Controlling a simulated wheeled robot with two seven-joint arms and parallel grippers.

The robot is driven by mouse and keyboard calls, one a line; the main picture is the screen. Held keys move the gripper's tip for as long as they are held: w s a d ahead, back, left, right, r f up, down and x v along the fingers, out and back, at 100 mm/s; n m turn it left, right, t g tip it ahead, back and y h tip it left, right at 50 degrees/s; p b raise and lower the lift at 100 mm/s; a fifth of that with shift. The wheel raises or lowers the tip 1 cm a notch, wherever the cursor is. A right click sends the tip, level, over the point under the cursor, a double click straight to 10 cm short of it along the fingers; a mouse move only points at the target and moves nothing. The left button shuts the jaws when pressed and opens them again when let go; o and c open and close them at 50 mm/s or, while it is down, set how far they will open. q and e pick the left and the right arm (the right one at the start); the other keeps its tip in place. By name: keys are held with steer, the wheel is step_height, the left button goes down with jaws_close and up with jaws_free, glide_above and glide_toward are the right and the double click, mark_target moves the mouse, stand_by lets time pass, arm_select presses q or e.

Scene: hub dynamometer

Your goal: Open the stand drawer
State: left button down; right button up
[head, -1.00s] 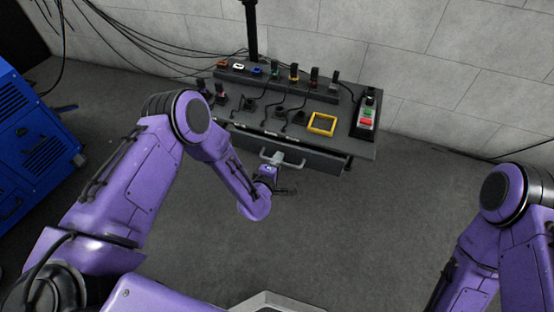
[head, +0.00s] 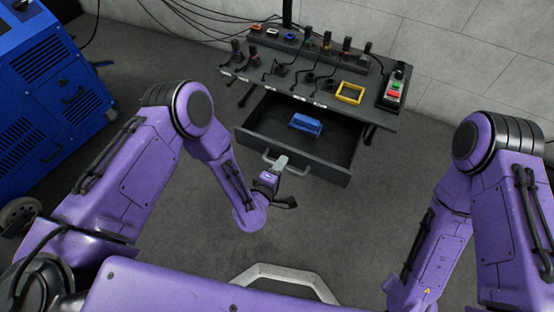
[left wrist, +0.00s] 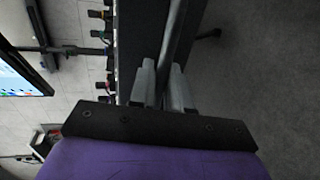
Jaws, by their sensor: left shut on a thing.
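The stand drawer (head: 262,148) is pulled out from under the stand's top (head: 300,88), and its dark inside shows in the head view. A blue block-like object (head: 306,124) lies in it. The grey bar handle (head: 301,172) runs along the drawer front. My left gripper (head: 280,164) is at the handle, shut on it. In the left wrist view the two grey fingers (left wrist: 160,88) close around the handle bar (left wrist: 178,35). My right arm shows at the right of the head view, but its gripper is out of view.
A yellow square frame (head: 350,93), a button box (head: 395,88) and several cabled connectors stand on the stand top. A blue machine (head: 50,85) stands at the left. Grey floor in front of the drawer is clear.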

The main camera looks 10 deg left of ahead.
arm_select(q)
steer(key=shift+s, duration=0.1)
steer(key=c, duration=1.2)
jaws_free()
steer(key=shift+c, duration=0.2)
steer(key=shift+s, duration=0.1)
steer(key=p+v, duration=0.1)
steer(key=v, duration=0.9)
steer(key=shift+s, duration=0.2)
steer(key=shift+a, duration=0.1)
